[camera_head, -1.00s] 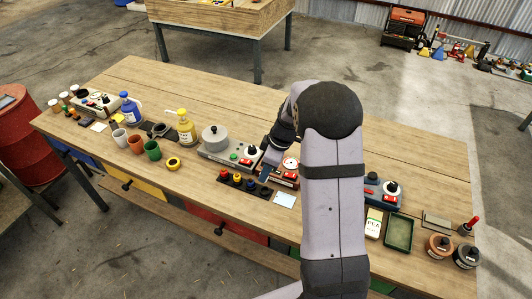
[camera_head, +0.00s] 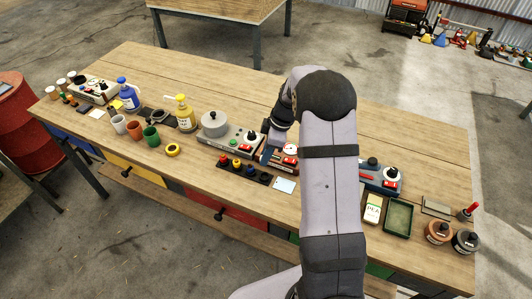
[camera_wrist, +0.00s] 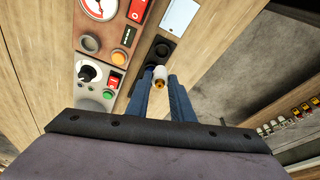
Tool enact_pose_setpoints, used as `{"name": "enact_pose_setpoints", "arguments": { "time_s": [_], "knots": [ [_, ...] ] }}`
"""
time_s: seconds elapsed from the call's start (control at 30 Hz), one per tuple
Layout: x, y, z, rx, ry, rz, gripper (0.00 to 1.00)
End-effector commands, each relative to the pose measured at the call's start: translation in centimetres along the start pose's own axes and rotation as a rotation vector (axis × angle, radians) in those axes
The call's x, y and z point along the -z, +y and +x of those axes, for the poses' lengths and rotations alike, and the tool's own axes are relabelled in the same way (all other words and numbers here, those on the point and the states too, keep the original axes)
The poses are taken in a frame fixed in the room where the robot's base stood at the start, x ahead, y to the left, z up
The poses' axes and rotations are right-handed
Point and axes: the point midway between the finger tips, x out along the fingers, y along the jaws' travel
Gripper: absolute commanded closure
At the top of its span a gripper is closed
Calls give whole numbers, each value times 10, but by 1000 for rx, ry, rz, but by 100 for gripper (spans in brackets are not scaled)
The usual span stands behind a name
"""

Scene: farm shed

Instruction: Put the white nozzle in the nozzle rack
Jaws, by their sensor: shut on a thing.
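The white nozzle (camera_wrist: 160,74), with a brass tip, sits between the two blue fingers of my gripper (camera_wrist: 165,84) in the wrist view. The fingers are shut on it. The black nozzle rack (camera_wrist: 158,50) lies just beyond, with dark round sockets at its end. The nozzle overlaps the rack's near part in this view; I cannot tell whether they touch. In the head view the rack (camera_head: 229,170) lies near the table's front edge and holds red, yellow and blue nozzles. My gripper (camera_head: 266,153) is over its right end. The white nozzle is not discernible there.
A gauge panel (camera_wrist: 108,28) and a switch panel (camera_wrist: 92,86) stand close beside the rack. A white card (camera_head: 284,185) lies right of it.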

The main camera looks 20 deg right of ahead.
Motion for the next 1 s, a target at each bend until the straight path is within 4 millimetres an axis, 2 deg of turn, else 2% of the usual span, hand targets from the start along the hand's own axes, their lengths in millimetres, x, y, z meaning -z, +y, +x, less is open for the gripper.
{"name": "enact_pose_setpoints", "arguments": {
  "time_s": [0.7, 1.0],
  "knots": [
    [-16, 0, 57, 0, 0, 1, 100],
    [-19, 0, 68, 0, 0, 1, 100]
  ]
}}
